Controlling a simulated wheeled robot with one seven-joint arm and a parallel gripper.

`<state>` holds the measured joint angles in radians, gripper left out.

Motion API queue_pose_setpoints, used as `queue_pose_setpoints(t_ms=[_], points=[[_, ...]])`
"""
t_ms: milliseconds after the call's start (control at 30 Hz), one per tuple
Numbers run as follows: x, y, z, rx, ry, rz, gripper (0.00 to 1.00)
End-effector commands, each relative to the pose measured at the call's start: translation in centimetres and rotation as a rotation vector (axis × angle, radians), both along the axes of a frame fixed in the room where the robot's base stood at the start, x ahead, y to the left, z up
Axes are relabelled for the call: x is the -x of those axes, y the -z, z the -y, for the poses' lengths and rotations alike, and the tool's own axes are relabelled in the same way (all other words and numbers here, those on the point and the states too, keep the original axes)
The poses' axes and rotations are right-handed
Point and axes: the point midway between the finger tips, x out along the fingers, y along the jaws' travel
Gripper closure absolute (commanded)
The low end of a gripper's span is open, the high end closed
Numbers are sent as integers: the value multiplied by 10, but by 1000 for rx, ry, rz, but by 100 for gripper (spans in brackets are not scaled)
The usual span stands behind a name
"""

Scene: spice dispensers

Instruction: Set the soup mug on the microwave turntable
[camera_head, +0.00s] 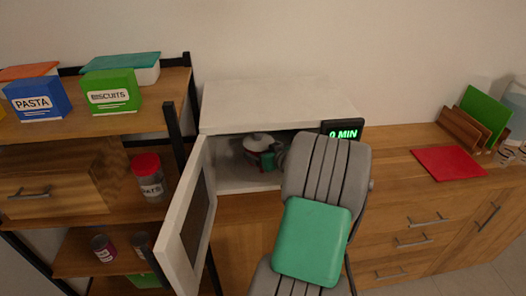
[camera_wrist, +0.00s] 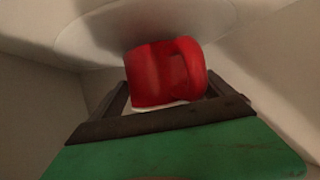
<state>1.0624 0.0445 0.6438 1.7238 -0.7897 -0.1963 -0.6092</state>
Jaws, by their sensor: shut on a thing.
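The red soup mug (camera_wrist: 160,75) is in the wrist view, its handle toward the right and a pale edge low by the jaws. My gripper (camera_wrist: 168,92) is shut on the mug, with a dark finger on each side. The pale round turntable (camera_wrist: 90,40) lies behind the mug in the wrist view; I cannot tell whether the two touch. The microwave (camera_head: 270,103) stands on the counter with its door (camera_head: 190,225) swung open to the left. My arm hides the right part of its opening.
The open door stands close to the left shelf (camera_head: 140,90), which holds a pasta box (camera_head: 37,100), a biscuits box (camera_head: 111,93) and a red-lidded jar (camera_head: 148,178). A red board (camera_head: 448,162) lies on the counter (camera_head: 395,150) at right. The microwave walls are close around my gripper.

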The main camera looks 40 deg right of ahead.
Motion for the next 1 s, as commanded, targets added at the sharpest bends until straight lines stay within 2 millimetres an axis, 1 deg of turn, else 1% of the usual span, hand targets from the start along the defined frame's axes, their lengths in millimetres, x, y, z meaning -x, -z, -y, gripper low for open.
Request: queue_pose_setpoints(t_ms=[333, 367, 400, 433, 467, 733, 867, 1000], points=[[0, 5, 1, 5, 1, 5, 81], [0, 6, 0, 2, 1, 2, 6], [0, 5, 0, 2, 1, 2, 3], [0, 5, 0, 2, 1, 2, 0], [0, 5, 0, 2, 1, 2, 0], [2, 2, 0, 2, 1, 2, 0], [21, -5, -2, 4, 4, 2, 0], [55, -19, -9, 5, 6, 3, 0]])
